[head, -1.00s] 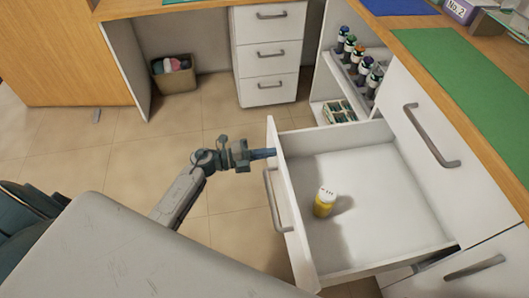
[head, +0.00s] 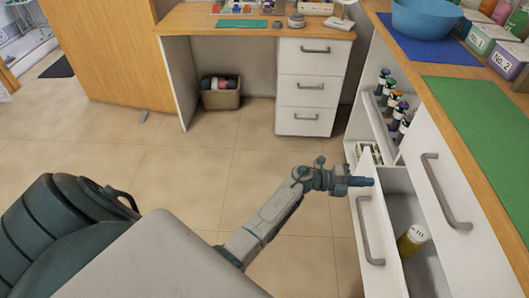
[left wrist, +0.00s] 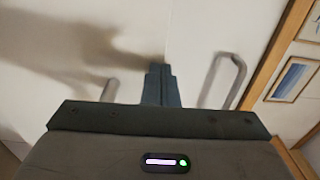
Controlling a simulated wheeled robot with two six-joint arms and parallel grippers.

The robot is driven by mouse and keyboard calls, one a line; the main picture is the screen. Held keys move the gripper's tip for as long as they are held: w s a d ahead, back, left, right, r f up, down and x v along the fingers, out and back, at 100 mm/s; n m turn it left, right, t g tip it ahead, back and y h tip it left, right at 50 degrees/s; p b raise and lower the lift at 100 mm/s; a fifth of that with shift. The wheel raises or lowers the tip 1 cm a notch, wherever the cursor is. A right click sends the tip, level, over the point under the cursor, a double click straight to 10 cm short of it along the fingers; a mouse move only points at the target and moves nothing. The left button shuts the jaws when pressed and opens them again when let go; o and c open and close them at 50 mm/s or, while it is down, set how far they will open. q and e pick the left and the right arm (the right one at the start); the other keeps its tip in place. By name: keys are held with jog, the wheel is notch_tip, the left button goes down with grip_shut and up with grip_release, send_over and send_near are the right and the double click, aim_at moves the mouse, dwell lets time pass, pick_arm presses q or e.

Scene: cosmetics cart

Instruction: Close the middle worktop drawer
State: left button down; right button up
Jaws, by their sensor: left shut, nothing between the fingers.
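The middle worktop drawer (head: 373,222) is a white drawer with a grey bar handle, partly open at the right of the head view. A yellow bottle with a white cap (head: 411,240) stands inside it. My left gripper (head: 368,182) is shut and empty, with its fingertips at the upper far end of the drawer front. In the left wrist view its closed fingers (left wrist: 161,85) point at white panels, with a grey handle on each side. Whether the tips touch the drawer front is hard to tell. My right gripper is not in view.
The worktop (head: 455,95) along the right carries a green mat (head: 487,115) and a blue bowl (head: 425,15). A closed upper front with a handle (head: 445,192) adjoins the open drawer. Open shelves hold several bottles (head: 399,120). The tiled floor (head: 190,180) is clear.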

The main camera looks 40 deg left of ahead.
pick_arm(q)
jog(key=x, duration=0.7)
jog(key=shift+w+d+b, duration=0.2)
jog(key=shift+d+b, duration=0.05)
jog(key=shift+b, duration=0.15)
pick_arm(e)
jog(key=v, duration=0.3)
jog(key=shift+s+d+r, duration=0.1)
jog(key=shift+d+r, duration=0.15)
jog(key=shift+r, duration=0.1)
pick_arm(q)
jog(key=shift+a, duration=0.1)
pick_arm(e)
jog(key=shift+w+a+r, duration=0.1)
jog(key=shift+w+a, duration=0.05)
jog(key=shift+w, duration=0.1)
